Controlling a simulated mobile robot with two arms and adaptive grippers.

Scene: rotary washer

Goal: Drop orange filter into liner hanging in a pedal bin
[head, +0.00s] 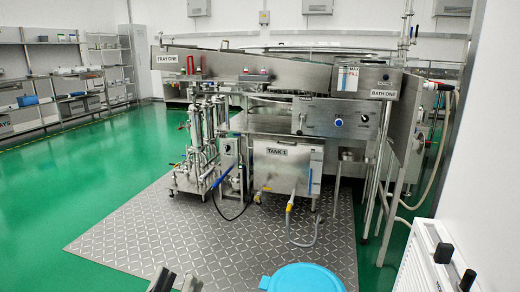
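I see no orange filter in the head view. A light blue, round-topped thing (305,278) stands at the bottom edge, cut off by the frame. It may be the pedal bin or its liner, but I cannot tell which. My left gripper (176,283) shows at the bottom edge, left of the blue thing. Its two fingertips stand apart with nothing visible between them. Two dark finger-like tips at the lower right look like my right gripper (455,268). They are apart, in front of a white slotted unit, with nothing visible between them.
A steel washer line with a tank (288,165) stands ahead on a grey tread-plate floor (225,235). Pipework (198,150) stands at its left. The white slotted unit (418,262) is along the right wall. Shelves (75,85) line the left wall. Green floor (60,200) is clear.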

